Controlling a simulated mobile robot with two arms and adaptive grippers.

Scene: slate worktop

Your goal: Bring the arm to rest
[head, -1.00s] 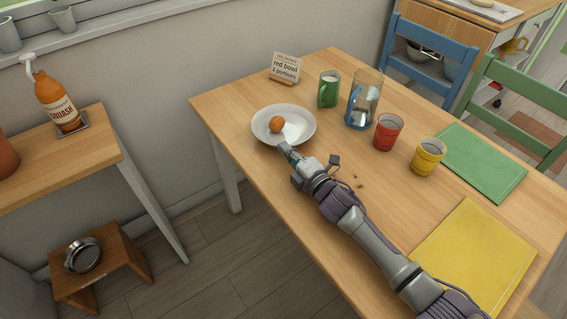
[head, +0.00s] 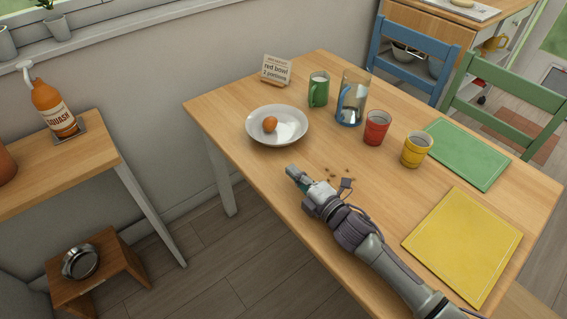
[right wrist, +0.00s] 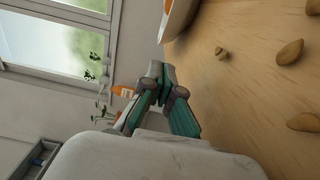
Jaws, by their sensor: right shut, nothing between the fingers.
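My right gripper (head: 291,172) is shut and empty above the near edge of the wooden table (head: 237,155), in front of the white bowl. In the right wrist view its closed fingers (right wrist: 158,72) show with nothing between them. The white bowl (head: 290,139) holds a brown egg (head: 270,124). The bowl's side also shows at the top of the right wrist view (right wrist: 181,16). My left gripper is in neither view.
A green mug (head: 318,90), a glass jug (head: 352,97), a red cup (head: 376,128) and a yellow cup (head: 416,150) stand behind my right arm. A green board (head: 467,153) and a yellow board (head: 462,246) lie to the right. Several small nut-like pieces (head: 347,170) lie beside the gripper.

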